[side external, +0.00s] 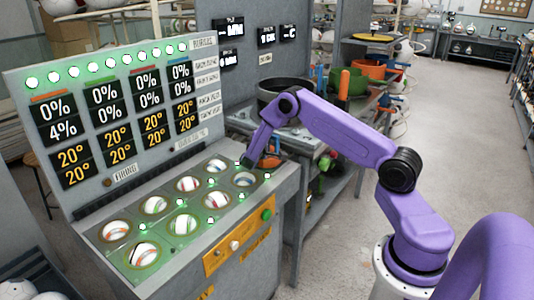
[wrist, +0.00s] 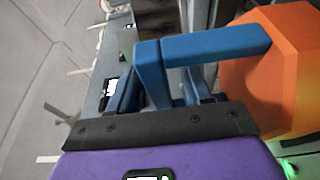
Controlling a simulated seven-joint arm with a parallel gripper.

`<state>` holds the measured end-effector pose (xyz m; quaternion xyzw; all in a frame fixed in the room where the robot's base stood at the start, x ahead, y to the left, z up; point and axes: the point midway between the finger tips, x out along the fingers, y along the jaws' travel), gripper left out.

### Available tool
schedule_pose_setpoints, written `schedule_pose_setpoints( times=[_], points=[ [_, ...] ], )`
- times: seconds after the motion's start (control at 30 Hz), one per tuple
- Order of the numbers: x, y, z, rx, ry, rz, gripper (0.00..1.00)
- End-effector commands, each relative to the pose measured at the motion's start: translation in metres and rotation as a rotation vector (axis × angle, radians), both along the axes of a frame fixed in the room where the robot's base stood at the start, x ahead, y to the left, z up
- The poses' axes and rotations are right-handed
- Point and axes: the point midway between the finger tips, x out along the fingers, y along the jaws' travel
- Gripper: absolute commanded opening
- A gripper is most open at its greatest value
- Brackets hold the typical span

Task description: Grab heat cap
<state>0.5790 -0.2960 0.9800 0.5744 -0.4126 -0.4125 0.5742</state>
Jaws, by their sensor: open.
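The heat cap, as I take it, is a large orange faceted block (wrist: 272,75) at the right of the wrist view. A blue bar (wrist: 215,46) like a handle reaches left from it and bends down in front of my gripper. In the side external view the orange cap (side external: 270,157) is small, at the right rear end of the press top, partly hidden by my arm. My gripper (wrist: 160,88) is open close to the blue bar; I cannot tell whether they touch. In the side view my gripper (side external: 247,161) points down beside the cap.
The grey press console (side external: 150,262) holds several striped balls in round sockets, with a display panel (side external: 115,110) behind them. Open floor lies to the right.

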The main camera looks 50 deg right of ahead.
Motion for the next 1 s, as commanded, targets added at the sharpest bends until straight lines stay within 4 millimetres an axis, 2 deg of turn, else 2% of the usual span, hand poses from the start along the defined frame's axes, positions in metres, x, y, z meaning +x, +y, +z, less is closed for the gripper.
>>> schedule_pose_setpoints(
  times=[0.1,0.3,0.33,0.47,0.5,1.0],
  points=[
    [0.0019,-0.0064,-0.0003,0.0,0.0,0.001,0.49],
    [0.0022,-0.0069,-0.0001,0.0,0.001,0.001,0.49],
    [0.0022,-0.0068,-0.0001,0.0,0.001,0.001,0.46],
    [0.0021,-0.0067,-0.0001,0.0,0.001,0.0,0.03],
    [0.0021,-0.0066,-0.0001,0.0,0.0,0.0,0.0],
    [0.0022,-0.0061,-0.0001,0.0,0.0,0.001,0.0]
  ],
)
